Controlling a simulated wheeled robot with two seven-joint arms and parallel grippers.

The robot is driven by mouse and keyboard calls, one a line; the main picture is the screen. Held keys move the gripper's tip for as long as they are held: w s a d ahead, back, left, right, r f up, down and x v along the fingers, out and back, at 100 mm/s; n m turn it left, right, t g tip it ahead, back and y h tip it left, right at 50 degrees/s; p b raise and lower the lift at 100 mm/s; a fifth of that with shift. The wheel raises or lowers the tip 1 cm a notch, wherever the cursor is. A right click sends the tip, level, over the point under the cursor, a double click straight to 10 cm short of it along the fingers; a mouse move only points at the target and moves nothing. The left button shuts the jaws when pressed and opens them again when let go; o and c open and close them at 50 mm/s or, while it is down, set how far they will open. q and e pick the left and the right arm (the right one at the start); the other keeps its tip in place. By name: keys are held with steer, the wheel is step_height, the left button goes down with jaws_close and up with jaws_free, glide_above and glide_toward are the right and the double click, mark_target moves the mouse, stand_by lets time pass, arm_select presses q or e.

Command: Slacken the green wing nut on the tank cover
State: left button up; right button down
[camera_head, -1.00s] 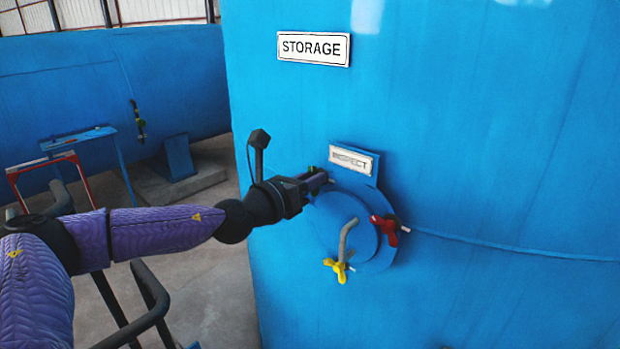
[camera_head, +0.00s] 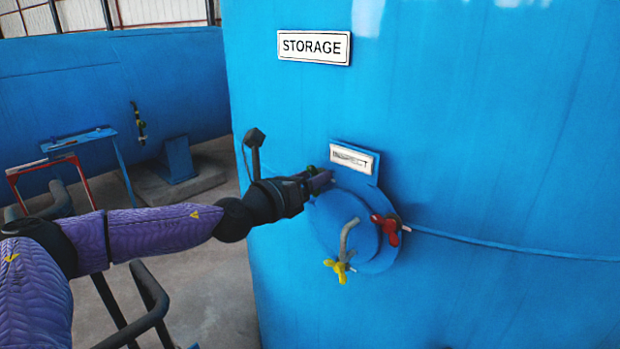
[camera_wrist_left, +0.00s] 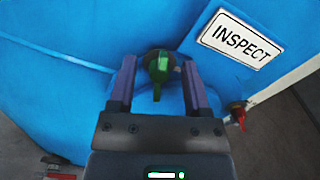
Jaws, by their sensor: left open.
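The green wing nut (camera_wrist_left: 158,68) sits between the two open fingers of my left gripper (camera_wrist_left: 158,82) in the left wrist view, with a gap to each finger. Its wing points down in that view. In the head view my left gripper (camera_head: 322,178) is at the upper left of the round tank cover (camera_head: 335,218), and it mostly hides the green nut. A red wing nut (camera_head: 385,229) is on the cover's right side and a yellow wing nut (camera_head: 338,269) is at its bottom. My right gripper is not in view.
A grey bent handle (camera_head: 347,236) sticks out of the cover. An INSPECT plate (camera_head: 354,161) is just above the cover, close to my left gripper. The large blue STORAGE tank (camera_head: 480,120) fills the right side. A blue stand (camera_head: 85,140) is at the left.

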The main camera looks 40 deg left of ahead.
arm_select(q)
steer(key=s+b, duration=0.7)
steer(key=s, duration=0.3)
steer(key=shift+a, duration=0.4)
